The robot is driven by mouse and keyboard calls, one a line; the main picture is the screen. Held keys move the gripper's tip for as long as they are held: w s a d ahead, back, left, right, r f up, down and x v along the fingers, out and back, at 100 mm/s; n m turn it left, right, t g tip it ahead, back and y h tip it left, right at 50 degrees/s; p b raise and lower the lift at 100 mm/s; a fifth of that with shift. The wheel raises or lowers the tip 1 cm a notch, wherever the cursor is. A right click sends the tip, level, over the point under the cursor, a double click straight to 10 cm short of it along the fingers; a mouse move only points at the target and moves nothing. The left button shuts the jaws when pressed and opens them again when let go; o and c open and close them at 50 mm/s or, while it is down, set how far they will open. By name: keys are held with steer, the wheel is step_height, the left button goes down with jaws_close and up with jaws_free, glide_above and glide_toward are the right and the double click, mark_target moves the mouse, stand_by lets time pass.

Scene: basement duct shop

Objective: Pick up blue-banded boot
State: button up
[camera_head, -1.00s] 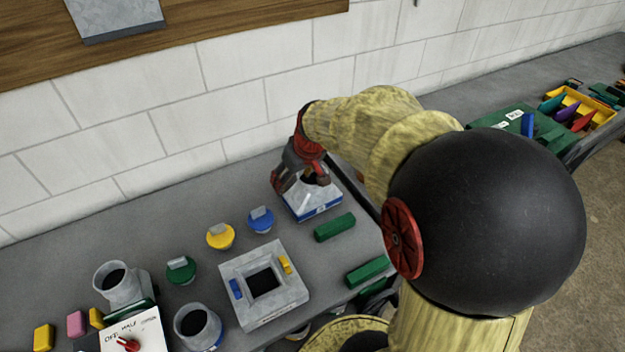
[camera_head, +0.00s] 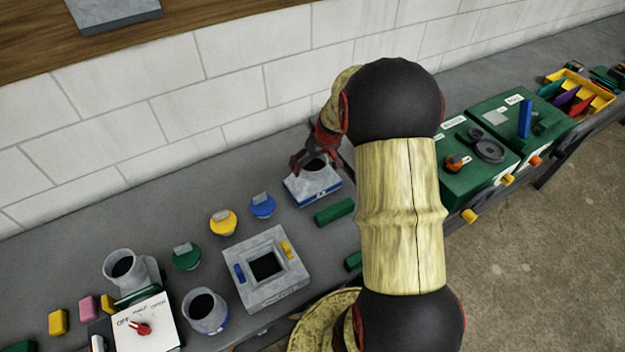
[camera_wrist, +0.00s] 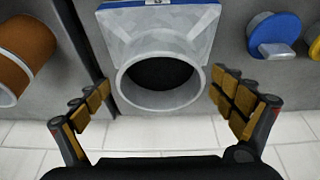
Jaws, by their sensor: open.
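The blue-banded boot (camera_head: 318,190) is a grey sheet-metal piece with a square base, a blue band along its lower edge and a round collar on top. It sits on the grey bench near the wall. In the wrist view, its round collar (camera_wrist: 185,98) lies between the finger pads, with the blue band at the top edge. My gripper (camera_wrist: 160,90) is open, with a finger on either side of the collar and visible gaps to both. In the head view, my gripper (camera_head: 316,160) is at the collar, partly hidden by my arm.
A green block (camera_head: 334,212) lies close to the boot's front. Blue (camera_head: 262,206), yellow (camera_head: 223,222) and green (camera_head: 187,256) capped pieces stand to the left. A square grey frame (camera_head: 252,294) lies nearer. Green machines (camera_head: 470,170) stand right. In the wrist view, a brown cylinder (camera_wrist: 24,50) is at left.

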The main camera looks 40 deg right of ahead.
steer(key=shift+w+f, duration=0.1)
steer(key=shift+f, duration=0.2)
steer(key=shift+c, duration=1)
steer(key=shift+r, duration=0.1)
steer(key=c, duration=1.8)
